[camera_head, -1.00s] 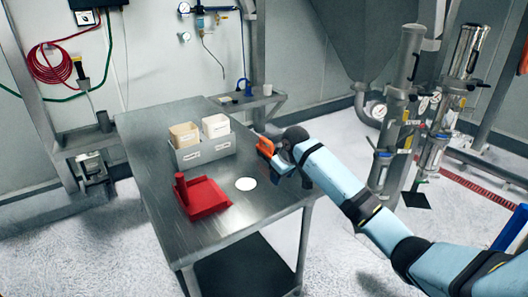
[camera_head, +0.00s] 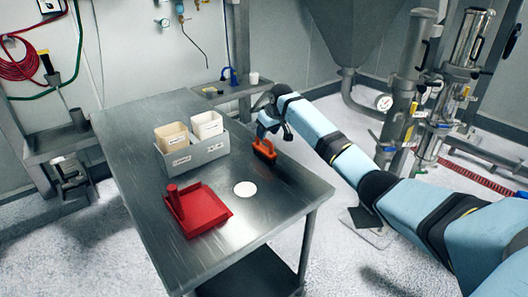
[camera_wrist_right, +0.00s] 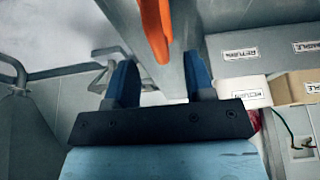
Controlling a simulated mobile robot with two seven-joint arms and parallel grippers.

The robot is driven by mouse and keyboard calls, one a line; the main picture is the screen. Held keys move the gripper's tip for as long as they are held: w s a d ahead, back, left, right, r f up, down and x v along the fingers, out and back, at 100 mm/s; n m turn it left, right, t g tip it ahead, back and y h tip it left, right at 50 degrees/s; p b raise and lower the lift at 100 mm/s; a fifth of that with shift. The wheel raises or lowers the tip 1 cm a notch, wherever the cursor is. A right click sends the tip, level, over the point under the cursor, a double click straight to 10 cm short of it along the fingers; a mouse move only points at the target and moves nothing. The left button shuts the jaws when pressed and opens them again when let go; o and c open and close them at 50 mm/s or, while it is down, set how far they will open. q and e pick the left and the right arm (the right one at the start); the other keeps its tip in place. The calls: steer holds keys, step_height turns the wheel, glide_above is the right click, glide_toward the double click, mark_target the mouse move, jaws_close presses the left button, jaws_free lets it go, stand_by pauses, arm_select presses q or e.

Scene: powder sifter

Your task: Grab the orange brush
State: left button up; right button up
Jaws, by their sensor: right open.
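The orange brush (camera_head: 264,149) lies on the metal table, near its right edge and right of the divided grey box. It also shows in the right wrist view (camera_wrist_right: 156,28), at the top centre. My right gripper (camera_head: 272,130) is just behind and above the brush in the head view. In the right wrist view its two blue fingers (camera_wrist_right: 160,75) are spread apart, with the brush beyond the gap between them and nothing gripped. Its fingertips are partly hidden in the head view. My left gripper is not in view.
On the metal table (camera_head: 150,225) are a grey box (camera_head: 195,155) with two labelled bins, a red tray (camera_head: 205,212) with a handle-like post, and a white disc (camera_head: 245,189). The table's front right is clear. A small side shelf (camera_head: 228,92) stands behind.

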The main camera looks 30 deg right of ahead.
mark_target(264, 148)
steer(key=x, duration=0.5)
steer(key=shift+w+f, duration=0.15)
steer(key=shift+f, duration=0.15)
steer(key=shift+c, duration=0.5)
jaws_close()
